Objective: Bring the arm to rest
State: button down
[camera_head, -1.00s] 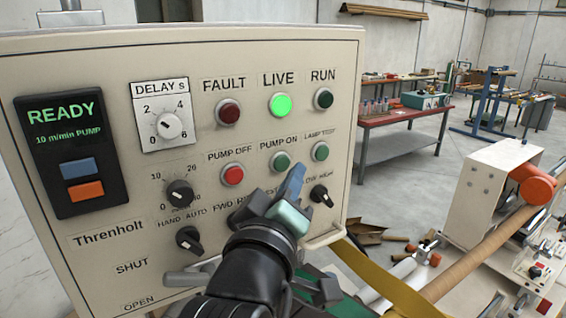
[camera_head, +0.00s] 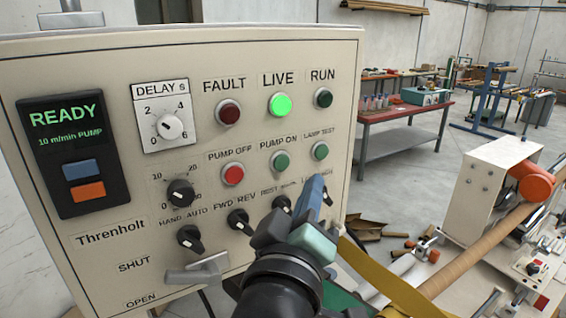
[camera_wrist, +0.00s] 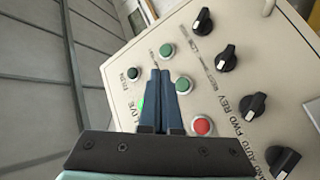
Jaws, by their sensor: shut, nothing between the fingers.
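My gripper (camera_head: 316,187) is shut and empty, with its blue fingers together in front of the lower right of the cream control panel (camera_head: 110,250). The panel carries a lit green LIVE lamp (camera_head: 281,104), dark FAULT and RUN lamps, a red PUMP OFF button (camera_head: 232,174), a green PUMP ON button (camera_head: 281,161) and a green LAMP TEST button (camera_head: 320,151). In the wrist view the closed fingertips (camera_wrist: 160,72) overlap the panel near the green buttons; I cannot tell how far off the surface they are. My gripper partly hides the rightmost lower knob.
A READY display (camera_head: 66,125), a delay dial (camera_head: 168,126), black selector knobs and a grey lever handle (camera_head: 196,270) are on the panel. A yellow strap (camera_head: 385,280) and a winder with a long brown tube (camera_head: 470,262) stand to the right. A red-topped bench (camera_head: 405,112) is behind.

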jog(key=s+r+m+t+y+b, duration=0.3)
jog(key=s+r+m+t+b, duration=0.3)
jog(key=s+r, duration=0.6)
notch_tip(320, 180, up, 4)
jog(key=m+t, duration=0.1)
jog(key=t, duration=0.1)
jog(key=shift+s+m+t+b, duration=0.25)
jog(key=shift+m+t+b, duration=0.1)
jog(key=shift+m+t, duration=0.05)
jog(key=shift+a+f, duration=0.1)
